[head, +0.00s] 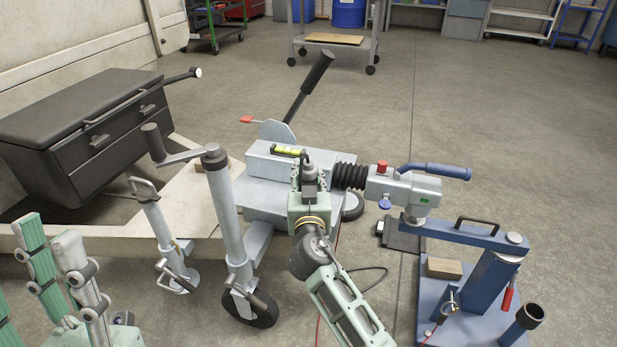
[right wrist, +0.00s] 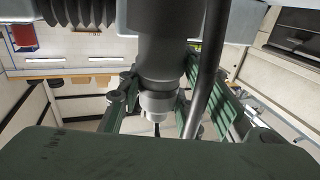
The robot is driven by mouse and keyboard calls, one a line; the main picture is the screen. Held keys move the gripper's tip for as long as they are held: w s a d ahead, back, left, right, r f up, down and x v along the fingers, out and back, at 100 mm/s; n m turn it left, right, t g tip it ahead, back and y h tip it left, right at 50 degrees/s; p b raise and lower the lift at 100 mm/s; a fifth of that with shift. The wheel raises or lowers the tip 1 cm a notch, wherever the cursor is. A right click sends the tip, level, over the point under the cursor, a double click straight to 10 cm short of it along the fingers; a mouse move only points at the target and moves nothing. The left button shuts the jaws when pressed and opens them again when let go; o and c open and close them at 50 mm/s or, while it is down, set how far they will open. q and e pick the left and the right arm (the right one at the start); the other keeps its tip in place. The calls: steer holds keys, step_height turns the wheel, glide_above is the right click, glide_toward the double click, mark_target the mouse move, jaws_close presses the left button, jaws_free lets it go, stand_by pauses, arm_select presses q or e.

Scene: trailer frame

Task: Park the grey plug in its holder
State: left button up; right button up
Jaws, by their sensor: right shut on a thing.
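My right gripper (head: 309,190) is over the trailer's drawbar, beside the black bellows. It is shut on the grey plug (head: 311,172), whose dark top shows above the fingers. In the right wrist view the plug (right wrist: 160,60) is a dark grey cylinder with a lighter collar, between the green fingers, with a thick dark cable beside it. I cannot make out the plug's holder for certain; the gripper and plug cover part of the drawbar. My left gripper (head: 52,232) is at the lower left, its fingers apart and empty.
The coupling head (head: 402,186) with a blue handle lies right of the bellows (head: 349,176). A blue stand (head: 487,280) with an open tube (head: 530,315) is at the right. The jockey wheel post (head: 223,215) and a dark toolbox (head: 85,135) are left.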

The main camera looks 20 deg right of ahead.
steer(key=shift+f+b, duration=0.35)
steer(key=o, duration=1.4)
steer(key=shift+c, duration=0.2)
steer(key=v, duration=1.2)
